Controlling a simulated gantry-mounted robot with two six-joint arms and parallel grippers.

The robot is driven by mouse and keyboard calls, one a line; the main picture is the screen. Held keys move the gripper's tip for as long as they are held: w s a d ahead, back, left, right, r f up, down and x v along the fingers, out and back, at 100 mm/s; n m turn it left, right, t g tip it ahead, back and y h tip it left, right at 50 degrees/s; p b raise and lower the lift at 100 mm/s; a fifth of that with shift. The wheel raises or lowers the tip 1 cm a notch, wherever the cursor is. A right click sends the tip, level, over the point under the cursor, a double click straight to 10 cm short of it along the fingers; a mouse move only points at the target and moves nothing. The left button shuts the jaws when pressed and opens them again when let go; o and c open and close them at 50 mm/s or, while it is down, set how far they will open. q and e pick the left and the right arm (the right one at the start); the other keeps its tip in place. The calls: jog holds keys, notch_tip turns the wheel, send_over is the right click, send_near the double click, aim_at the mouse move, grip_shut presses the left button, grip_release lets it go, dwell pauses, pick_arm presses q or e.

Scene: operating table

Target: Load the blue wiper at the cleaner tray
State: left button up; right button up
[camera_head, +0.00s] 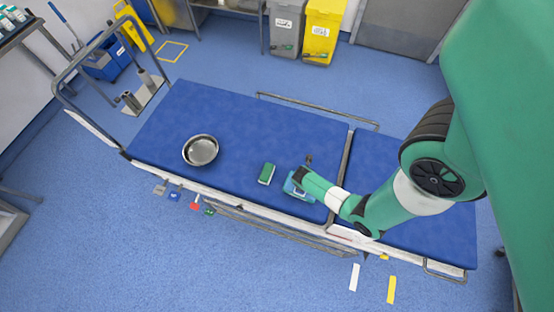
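A light-blue item (291,188), which looks like the blue wiper, is at my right gripper (299,174) on the blue operating table (230,125). The gripper and wrist cover part of it, and I cannot tell whether the fingers are closed on it or only beside it. A round steel bowl (201,150), possibly the cleaner tray, stands on the table to the left and looks empty. No other tray shows on the table. My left gripper is not in view.
A green block (267,173) lies on the table between the bowl and my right gripper. Metal side rails (318,107) run along the table. Grey and yellow bins (321,30) stand behind. The table's upper middle is clear.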

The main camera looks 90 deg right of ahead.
jog(key=shift+f+b, duration=0.35)
jog(key=shift+f, duration=0.05)
dwell(0.8)
jog(key=shift+f, duration=0.15)
dwell(1.2)
notch_tip(320, 180, up, 7)
jog(key=p, duration=0.8)
jog(key=shift+r, duration=0.2)
jog(key=shift+f, duration=0.15)
